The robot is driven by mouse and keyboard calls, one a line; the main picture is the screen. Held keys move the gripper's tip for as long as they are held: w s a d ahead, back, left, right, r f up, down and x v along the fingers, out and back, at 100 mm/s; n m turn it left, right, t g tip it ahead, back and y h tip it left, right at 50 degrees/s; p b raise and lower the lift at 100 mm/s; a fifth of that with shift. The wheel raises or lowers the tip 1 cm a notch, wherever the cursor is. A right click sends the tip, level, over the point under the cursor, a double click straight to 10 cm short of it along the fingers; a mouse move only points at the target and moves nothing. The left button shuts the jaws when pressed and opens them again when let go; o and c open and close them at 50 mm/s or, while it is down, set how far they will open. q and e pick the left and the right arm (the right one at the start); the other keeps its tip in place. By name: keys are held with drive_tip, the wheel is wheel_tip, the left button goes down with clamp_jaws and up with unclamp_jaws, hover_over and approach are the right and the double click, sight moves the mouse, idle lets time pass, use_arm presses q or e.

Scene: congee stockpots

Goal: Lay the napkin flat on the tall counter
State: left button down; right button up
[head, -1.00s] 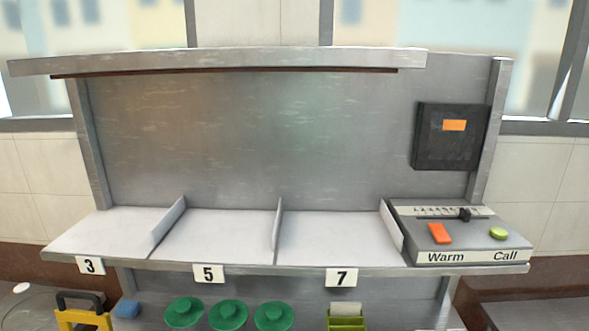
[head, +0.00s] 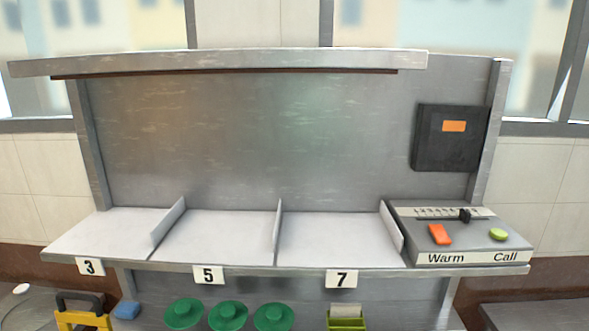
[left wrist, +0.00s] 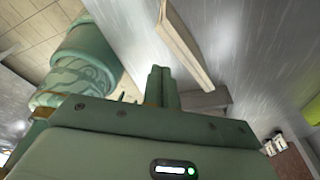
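I cannot make out a napkin in either view. A grey metal counter unit (head: 300,268) stands ahead in the head view, its three white bays tagged 3, 5 and 7 and empty. I cannot tell whether this is the tall counter. In the left wrist view the two green fingers of my left gripper (left wrist: 160,84) stand close together, shut, with nothing seen between them. A grey surface fills much of that view behind them. Neither gripper shows in the head view, and my right gripper is in no view.
A control panel (head: 462,252) marked Warm and Call sits right of the bays, below a black box (head: 450,137). Lower down are several green lids (head: 228,315), a blue block (head: 127,310), a yellow thing with a black handle (head: 82,318) and a green holder (head: 346,323).

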use_arm(q)
drive_tip(key=shift+w+a+b, duration=0.3)
drive_tip(key=shift+w+b, duration=0.15)
drive_tip(key=shift+w, duration=0.4)
drive_tip(key=shift+w+a+b, duration=0.3)
drive_tip(key=shift+w+b, duration=0.1)
drive_tip(key=shift+w, duration=0.45)
drive_tip(key=shift+w+a+b, duration=0.3)
drive_tip(key=shift+w+b, duration=0.15)
drive_tip(key=shift+w, duration=0.4)
drive_tip(key=shift+w+a+b, duration=0.2)
drive_tip(key=shift+w+b, duration=0.1)
drive_tip(key=shift+w, duration=0.2)
drive_tip(key=shift+w+a+b, duration=0.2)
drive_tip(key=shift+w+b, duration=0.05)
drive_tip(key=shift+w, duration=0.25)
drive_tip(key=d+p+v, duration=0.1)
drive_tip(key=p+v, duration=0.6)
drive_tip(key=v, duration=0.1)
drive_tip(key=shift+s+d+p, duration=0.2)
drive_tip(key=shift+s+p, duration=0.15)
drive_tip(key=shift+s, duration=0.1)
drive_tip(key=shift+r, duration=0.1)
